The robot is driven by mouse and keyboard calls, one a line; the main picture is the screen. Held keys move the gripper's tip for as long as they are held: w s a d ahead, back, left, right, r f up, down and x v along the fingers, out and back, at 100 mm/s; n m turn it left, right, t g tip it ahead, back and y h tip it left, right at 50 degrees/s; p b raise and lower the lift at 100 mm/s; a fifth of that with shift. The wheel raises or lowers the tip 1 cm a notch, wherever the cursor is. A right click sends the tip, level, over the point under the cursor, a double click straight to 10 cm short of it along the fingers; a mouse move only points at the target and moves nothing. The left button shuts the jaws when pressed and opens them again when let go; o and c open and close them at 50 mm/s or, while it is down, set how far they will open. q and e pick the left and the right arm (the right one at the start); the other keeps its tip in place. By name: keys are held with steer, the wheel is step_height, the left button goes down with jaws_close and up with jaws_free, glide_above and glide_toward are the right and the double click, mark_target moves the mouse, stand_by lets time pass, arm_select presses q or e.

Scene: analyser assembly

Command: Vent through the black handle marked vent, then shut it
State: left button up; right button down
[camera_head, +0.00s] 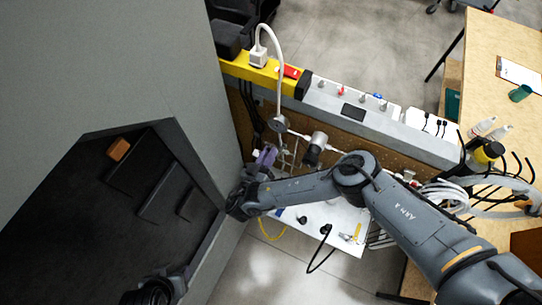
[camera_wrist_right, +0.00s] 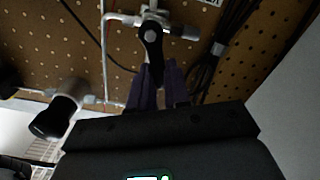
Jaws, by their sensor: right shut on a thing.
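The black handle (camera_wrist_right: 151,42) sits on a metal valve on the perforated board in the right wrist view. It points down from its pivot towards my gripper. My right gripper (camera_wrist_right: 158,76), with purple fingers, is shut on its lower end. In the head view the right gripper (camera_head: 266,156) is at the board, left of the grey cylinder with a black end, and the handle is too small to make out. No vent marking is readable; a white label is cut off at the top of the wrist view. Part of my left arm shows at the bottom left; its fingers are not visible.
A grey cylinder with a black end (camera_wrist_right: 55,115) sticks out left of my gripper; it also shows in the head view (camera_head: 315,149). Metal pipes and black cables run along the board. A white shelf (camera_head: 335,225) lies below my right forearm. A large grey cabinet (camera_head: 110,60) stands left.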

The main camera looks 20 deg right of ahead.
steer(key=shift+w+a+f+n+b, duration=0.3)
steer(key=shift+f+n+b, duration=0.45)
steer(key=shift+n, duration=1.45)
steer(key=shift+w+a+f+n+b, duration=0.35)
steer(key=shift+f+n+b, duration=0.45)
steer(key=shift+n, duration=1.4)
steer(key=shift+w+a+f+n+b, duration=0.4)
steer(key=shift+n+b, duration=0.6)
steer(key=shift+n, duration=1.2)
steer(key=shift+s+d+f, duration=0.1)
steer(key=shift+s, duration=0.05)
steer(key=c, duration=1.1)
jaws_free()
